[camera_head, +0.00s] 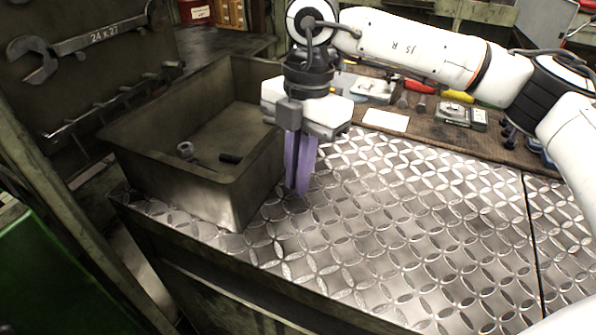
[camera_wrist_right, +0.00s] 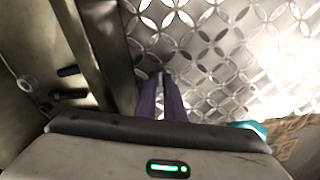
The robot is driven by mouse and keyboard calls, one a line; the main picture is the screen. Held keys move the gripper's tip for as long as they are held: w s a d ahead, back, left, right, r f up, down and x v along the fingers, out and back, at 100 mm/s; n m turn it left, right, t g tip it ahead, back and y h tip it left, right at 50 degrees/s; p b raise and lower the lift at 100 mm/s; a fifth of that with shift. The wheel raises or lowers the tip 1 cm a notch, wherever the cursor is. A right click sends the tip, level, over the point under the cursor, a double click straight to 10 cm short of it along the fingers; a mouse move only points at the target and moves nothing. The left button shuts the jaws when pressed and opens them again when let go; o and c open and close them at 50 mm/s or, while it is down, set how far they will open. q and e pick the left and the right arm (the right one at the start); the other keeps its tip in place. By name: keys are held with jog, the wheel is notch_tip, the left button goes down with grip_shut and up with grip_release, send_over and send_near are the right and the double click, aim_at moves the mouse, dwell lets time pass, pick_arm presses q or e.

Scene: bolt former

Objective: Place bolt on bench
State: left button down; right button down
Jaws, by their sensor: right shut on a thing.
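My right gripper (camera_head: 299,188) points down over the bench (camera_head: 400,210), just right of the grey metal bin (camera_head: 235,200). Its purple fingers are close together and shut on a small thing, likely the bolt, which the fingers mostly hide. In the right wrist view the fingertips (camera_wrist_right: 160,78) sit over the patterned bench top (camera_wrist_right: 215,55), beside the bin wall. I cannot tell whether the held thing touches the bench. A light metal piece (camera_head: 186,150) and a dark cylindrical piece (camera_head: 230,158) lie in the bin. My left gripper is not in view.
Behind the bench top lies a brown mat with tools and a white card (camera_head: 386,120). A large wrench (camera_head: 85,42) hangs on the left panel. The bin's wall stands close to the gripper's left. The middle and front of the bench are clear.

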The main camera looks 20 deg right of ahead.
jog(key=shift+f, duration=0.2)
jog(key=c, duration=1.9)
grip_release()
jog(key=shift+o, duration=0.2)
notch_tip(320, 180, up, 12)
jog(key=d, duration=0.1)
jog(key=shift+w+r, duration=0.2)
jog(key=shift+w, duration=0.1)
jog(key=shift+d, duration=0.1)
